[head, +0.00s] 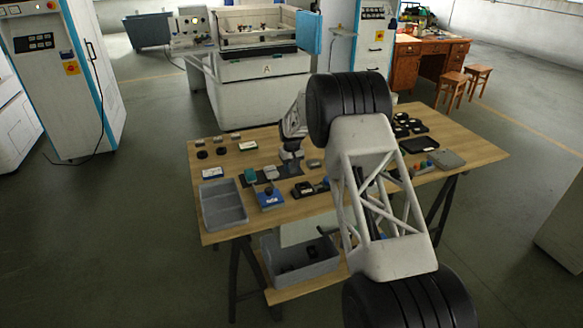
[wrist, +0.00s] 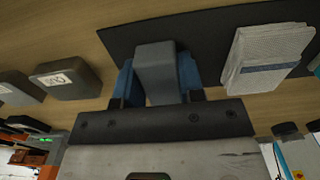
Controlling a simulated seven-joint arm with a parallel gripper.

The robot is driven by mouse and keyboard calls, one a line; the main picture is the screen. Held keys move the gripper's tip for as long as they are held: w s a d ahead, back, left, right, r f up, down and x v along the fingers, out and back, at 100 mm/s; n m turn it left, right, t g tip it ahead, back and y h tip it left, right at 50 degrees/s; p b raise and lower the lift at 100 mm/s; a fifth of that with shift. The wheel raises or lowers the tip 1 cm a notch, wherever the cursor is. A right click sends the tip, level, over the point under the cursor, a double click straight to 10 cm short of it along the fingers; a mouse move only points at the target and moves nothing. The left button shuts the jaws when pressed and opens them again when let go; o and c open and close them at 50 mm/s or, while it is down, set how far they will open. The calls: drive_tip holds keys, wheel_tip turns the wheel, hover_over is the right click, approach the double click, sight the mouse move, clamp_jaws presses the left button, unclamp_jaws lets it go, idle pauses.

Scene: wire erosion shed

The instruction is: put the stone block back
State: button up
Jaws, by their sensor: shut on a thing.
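My gripper (wrist: 157,82) has blue finger pads, and they are shut on a plain grey block, the stone block (wrist: 155,70). The block's face shows between the pads in the wrist view. Behind it lies a dark mat (wrist: 205,30) on the wooden table. In the head view my gripper (head: 291,167) is low over the table near the right end of the dark mat (head: 259,180). The block is hard to make out there. Whether the block touches the mat or hangs just above it, I cannot tell.
A folded white cloth with a blue stripe (wrist: 265,55) lies on the mat beside the block. A grey box with a white label (wrist: 68,80) is on the other side.

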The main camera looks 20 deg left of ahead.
drive_tip(key=shift+s+d+f, duration=0.15)
drive_tip(key=shift+f, duration=0.6)
drive_tip(key=o, duration=1.1)
drive_tip(key=shift+f, duration=0.2)
drive_tip(key=shift+s+f, duration=0.1)
drive_tip(key=shift+s, duration=0.15)
drive_tip(key=shift+r, duration=0.8)
drive_tip(key=r, duration=1.2)
drive_tip(key=shift+w+r, duration=0.35)
drive_tip(key=shift+r, duration=0.05)
